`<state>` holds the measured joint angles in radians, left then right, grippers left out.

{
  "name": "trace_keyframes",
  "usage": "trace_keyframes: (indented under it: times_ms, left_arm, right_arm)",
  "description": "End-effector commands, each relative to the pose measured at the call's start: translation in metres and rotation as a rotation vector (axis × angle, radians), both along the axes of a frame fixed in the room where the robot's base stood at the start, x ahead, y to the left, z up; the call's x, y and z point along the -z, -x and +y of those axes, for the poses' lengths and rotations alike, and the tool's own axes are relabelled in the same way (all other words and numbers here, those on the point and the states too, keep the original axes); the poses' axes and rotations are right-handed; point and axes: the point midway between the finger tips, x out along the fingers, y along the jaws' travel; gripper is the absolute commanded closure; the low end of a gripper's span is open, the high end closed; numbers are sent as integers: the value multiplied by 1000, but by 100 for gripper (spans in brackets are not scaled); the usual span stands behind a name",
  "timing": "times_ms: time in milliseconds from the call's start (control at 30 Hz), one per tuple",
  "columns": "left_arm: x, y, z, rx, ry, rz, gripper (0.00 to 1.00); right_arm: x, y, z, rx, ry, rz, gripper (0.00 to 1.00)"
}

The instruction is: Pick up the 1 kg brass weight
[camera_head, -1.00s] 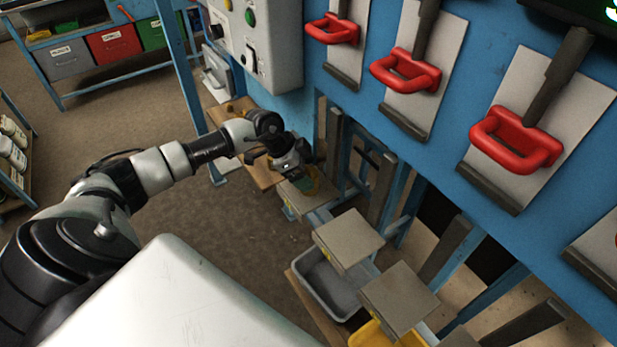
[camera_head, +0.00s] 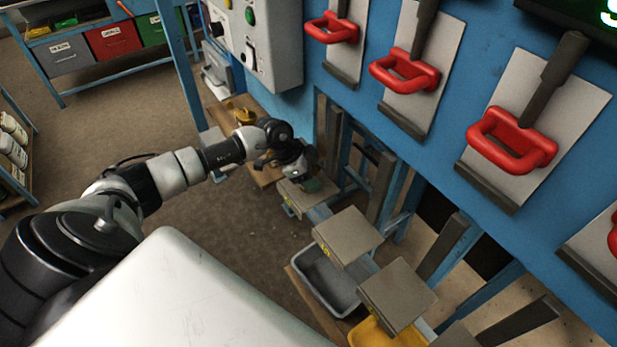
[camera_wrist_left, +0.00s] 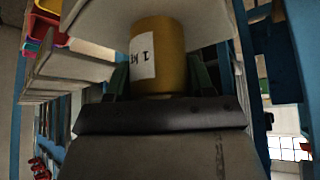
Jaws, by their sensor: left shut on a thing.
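The 1 kg brass weight (camera_wrist_left: 160,50) is a yellow cylinder with a white label, large in the left wrist view. My left gripper (camera_wrist_left: 159,84) is shut on it, with one finger on each side. A pale grey plate shows around the top of the weight in that view. In the head view my left gripper (camera_head: 303,176) points down at the small grey platform (camera_head: 292,193) farthest along the row. The weight is mostly hidden there by the gripper. My right gripper is not in view.
Another brass piece (camera_head: 243,116) stands on a wooden shelf (camera_head: 268,176) behind my left forearm. Nearer grey platforms (camera_head: 348,236) stand above a grey tray (camera_head: 325,278) and a yellow tray (camera_head: 370,332). A blue panel (camera_head: 440,130) with red handles (camera_head: 404,69) rises at the right.

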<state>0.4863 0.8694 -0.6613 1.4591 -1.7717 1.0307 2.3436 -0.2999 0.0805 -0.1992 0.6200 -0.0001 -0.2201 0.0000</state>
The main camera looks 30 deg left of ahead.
Motion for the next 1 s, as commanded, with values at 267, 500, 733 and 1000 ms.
trace_keyframes:
  times_ms: [267,500,733,1000]
  left_arm:
    - [-3,-2,0,-1,2,-6,100]
    - [-10,-2,1,0,1,-8,100]
    - [-31,-2,1,0,0,-9,100]
    - [-55,4,-22,5,2,-10,100]
  right_arm:
    - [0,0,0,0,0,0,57]
    - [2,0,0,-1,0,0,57]
    - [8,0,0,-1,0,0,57]
    - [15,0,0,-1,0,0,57]
